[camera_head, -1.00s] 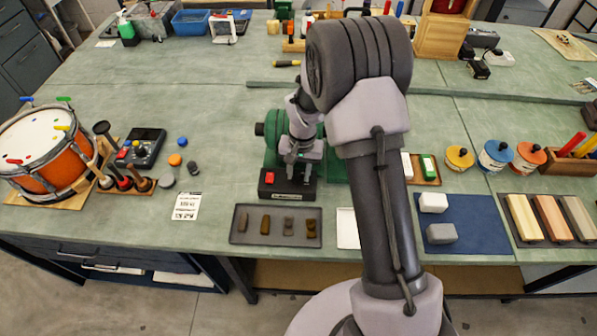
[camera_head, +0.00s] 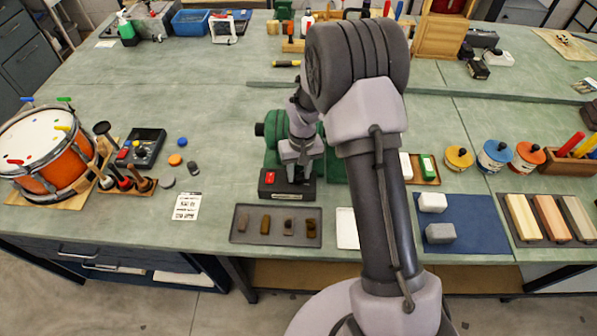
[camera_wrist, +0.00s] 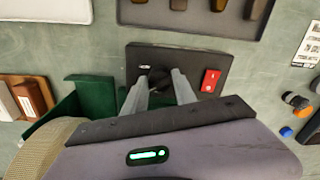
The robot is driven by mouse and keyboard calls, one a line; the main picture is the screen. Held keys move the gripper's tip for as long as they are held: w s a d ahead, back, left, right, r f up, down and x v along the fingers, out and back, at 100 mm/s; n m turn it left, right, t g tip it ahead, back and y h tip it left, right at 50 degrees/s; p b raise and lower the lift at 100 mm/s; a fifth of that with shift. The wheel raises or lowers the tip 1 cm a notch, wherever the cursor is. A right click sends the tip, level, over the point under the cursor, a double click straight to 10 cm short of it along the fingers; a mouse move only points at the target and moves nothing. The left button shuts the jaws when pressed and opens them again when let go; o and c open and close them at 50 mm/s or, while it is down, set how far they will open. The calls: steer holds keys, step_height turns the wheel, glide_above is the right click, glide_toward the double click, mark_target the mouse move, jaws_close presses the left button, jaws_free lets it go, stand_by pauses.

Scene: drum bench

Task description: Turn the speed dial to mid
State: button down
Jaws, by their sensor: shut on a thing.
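A black control box (camera_wrist: 215,58) with a red switch (camera_wrist: 210,81) is in front of the green machine (camera_wrist: 88,100). In the head view the box (camera_head: 287,193) stands near the bench's front edge, with the green machine (camera_head: 272,148) behind it. The round black speed dial (camera_wrist: 158,82) is on the box face, beside the red switch. My gripper (camera_wrist: 156,78) is shut on the dial, one finger on each side. The dial's pointer and scale cannot be read. In the head view my gripper (camera_head: 299,172) hides the dial.
A dark tray (camera_head: 240,238) with several small brown blocks lies in front of the box. A white printed card (camera_head: 186,206) lies to the left. A drum (camera_head: 45,150) stands far left, and a blue mat (camera_head: 470,235) with blocks is right of my arm.

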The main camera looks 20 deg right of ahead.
mark_target(302, 172)
steer(key=c, duration=1)
jaws_free()
steer(key=shift+d, duration=0.1)
steer(key=shift+c, duration=0.2)
steer(key=shift+r, duration=0.1)
step_height(302, 172, up, 17)
steer(key=p, duration=0.4)
steer(key=shift+d, duration=0.45)
